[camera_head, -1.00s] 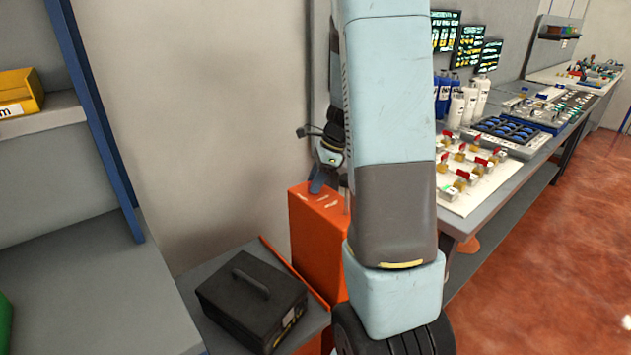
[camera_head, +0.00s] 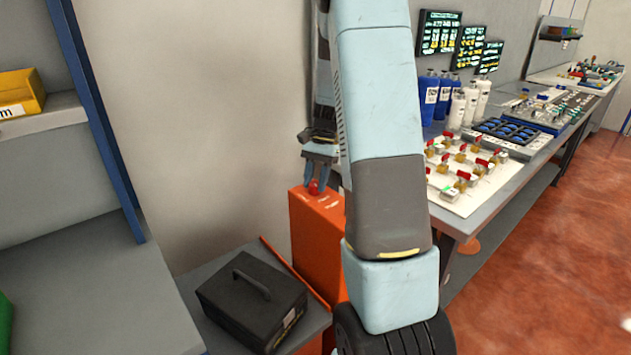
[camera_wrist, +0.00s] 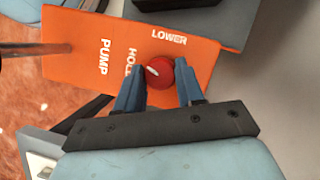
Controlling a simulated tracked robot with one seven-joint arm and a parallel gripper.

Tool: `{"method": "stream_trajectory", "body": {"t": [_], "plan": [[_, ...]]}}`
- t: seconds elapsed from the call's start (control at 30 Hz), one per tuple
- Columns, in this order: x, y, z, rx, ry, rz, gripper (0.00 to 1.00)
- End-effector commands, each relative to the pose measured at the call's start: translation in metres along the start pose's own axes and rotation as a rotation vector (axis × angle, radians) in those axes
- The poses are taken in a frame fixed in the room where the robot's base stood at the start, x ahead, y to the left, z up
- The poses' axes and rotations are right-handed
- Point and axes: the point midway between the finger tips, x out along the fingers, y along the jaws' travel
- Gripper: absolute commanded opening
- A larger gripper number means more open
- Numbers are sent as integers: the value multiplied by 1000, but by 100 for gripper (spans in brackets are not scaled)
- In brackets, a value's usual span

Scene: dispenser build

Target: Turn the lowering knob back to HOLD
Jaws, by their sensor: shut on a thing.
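The lowering knob (camera_wrist: 163,75) is a small round red knob on the orange top of the pump unit (camera_wrist: 205,58). Its white mark points up and left, roughly toward the printed word HOLD; the exact angle is hard to read. LOWER is printed above it and PUMP further left. My gripper (camera_wrist: 160,78) has one finger on each side of the knob and is shut on it. In the head view my gripper (camera_head: 316,184) points down at the red knob (camera_head: 313,188) on top of the orange box (camera_head: 318,235).
A metal rod crosses the left edge of the wrist view (camera_wrist: 35,49). A black case (camera_head: 250,300) sits in front of the orange box. A workbench (camera_head: 480,222) with valves and bottles is on the right, a shelf (camera_head: 45,118) on the left.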

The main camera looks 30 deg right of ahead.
Motion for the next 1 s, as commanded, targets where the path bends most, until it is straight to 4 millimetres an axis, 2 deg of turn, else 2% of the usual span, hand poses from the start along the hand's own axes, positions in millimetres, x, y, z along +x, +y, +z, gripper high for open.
{"method": "stream_trajectory", "body": {"t": [0.43,1.0], "plan": [[-1,-3,-1,-288,5,118,7],[-1,-4,0,-372,5,152,7]]}}
